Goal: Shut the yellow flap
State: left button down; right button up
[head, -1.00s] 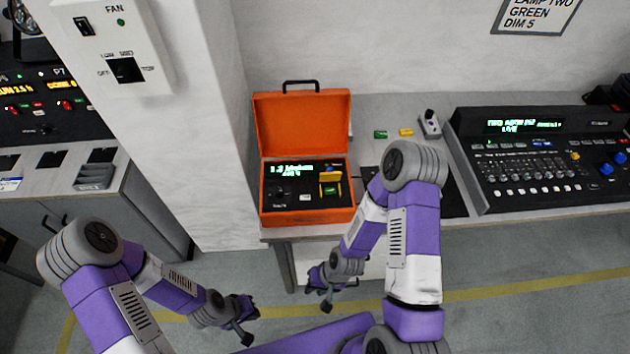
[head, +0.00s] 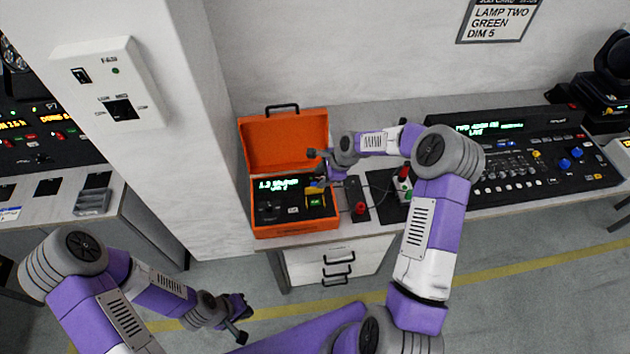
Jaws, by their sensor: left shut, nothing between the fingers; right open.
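The yellow flap (head: 316,193) is on the black panel inside the open orange case (head: 297,230). It appears raised, and its upper part is partly hidden by my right gripper. A small green-lit spot shows just below it. My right gripper (head: 316,168) is open, above and just behind the flap at the case's right side. I cannot tell whether a finger touches the flap. My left gripper (head: 240,324) is shut and empty, low over the floor, well away from the case.
The case's orange lid (head: 284,143) stands open behind the panel. Right of the case are a small black box with a red button (head: 360,208) and a box with red and green parts (head: 404,185). A mixing console (head: 540,165) is further right. A white pillar (head: 190,150) stands left.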

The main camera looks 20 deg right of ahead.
aim_at(313, 184)
jog(key=shift+x, duration=2.75)
grip_shut()
